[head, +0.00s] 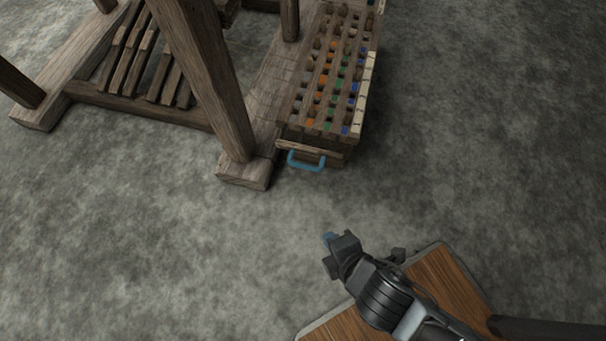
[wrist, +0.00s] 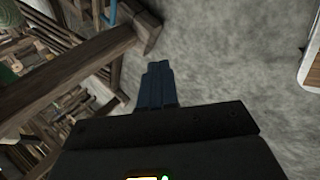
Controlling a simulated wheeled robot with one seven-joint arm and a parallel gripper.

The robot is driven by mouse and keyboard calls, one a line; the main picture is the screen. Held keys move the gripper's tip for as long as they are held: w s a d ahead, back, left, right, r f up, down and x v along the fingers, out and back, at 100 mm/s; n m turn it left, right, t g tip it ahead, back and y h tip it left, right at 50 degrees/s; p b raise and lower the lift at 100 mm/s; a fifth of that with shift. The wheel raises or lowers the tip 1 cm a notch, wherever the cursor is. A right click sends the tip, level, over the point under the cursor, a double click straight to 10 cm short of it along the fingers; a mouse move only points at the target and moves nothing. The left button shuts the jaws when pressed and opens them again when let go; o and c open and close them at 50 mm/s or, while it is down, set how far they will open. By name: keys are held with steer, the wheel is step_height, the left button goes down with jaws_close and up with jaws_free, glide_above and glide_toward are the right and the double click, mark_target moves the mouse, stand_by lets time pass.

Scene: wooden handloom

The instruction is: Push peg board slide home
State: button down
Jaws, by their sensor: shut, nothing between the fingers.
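The peg board (head: 330,70) is a long wooden box at the right side of the loom, its top set with rows of holes, wooden pegs and orange, green and blue marks. At its near end is a slide front (head: 312,150) with a blue handle (head: 306,161); how far the slide stands out is hard to tell. My gripper (head: 328,240) is shut and empty over the floor, in front of the handle and apart from it.
The wooden loom (head: 205,75) fills the upper left, with a thick slanted post, a foot block (head: 243,170) left of the handle, and several treadles (head: 145,60). Bare grey floor (head: 480,130) lies right of the peg board and between it and my gripper.

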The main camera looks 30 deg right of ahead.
steer(key=w+a+f+n+h+b, duration=0.1)
steer(key=w+f+n+h, duration=0.1)
steer(key=w+n, duration=0.3)
steer(key=w+a+f+n+g+h+b, duration=0.1)
steer(key=w+n+h, duration=0.3)
steer(key=w, duration=0.4)
steer(key=shift+w+a+f+n+b, duration=0.25)
steer(key=shift+a+f+n+b, duration=0.3)
steer(key=shift+a, duration=0.25)
steer(key=shift+r, duration=0.1)
steer(key=w+d+r+b+x, duration=0.1)
steer(key=b+x, duration=0.5)
steer(key=x, duration=0.7)
steer(key=shift+d+r, duration=0.15)
steer(key=shift+d, duration=0.15)
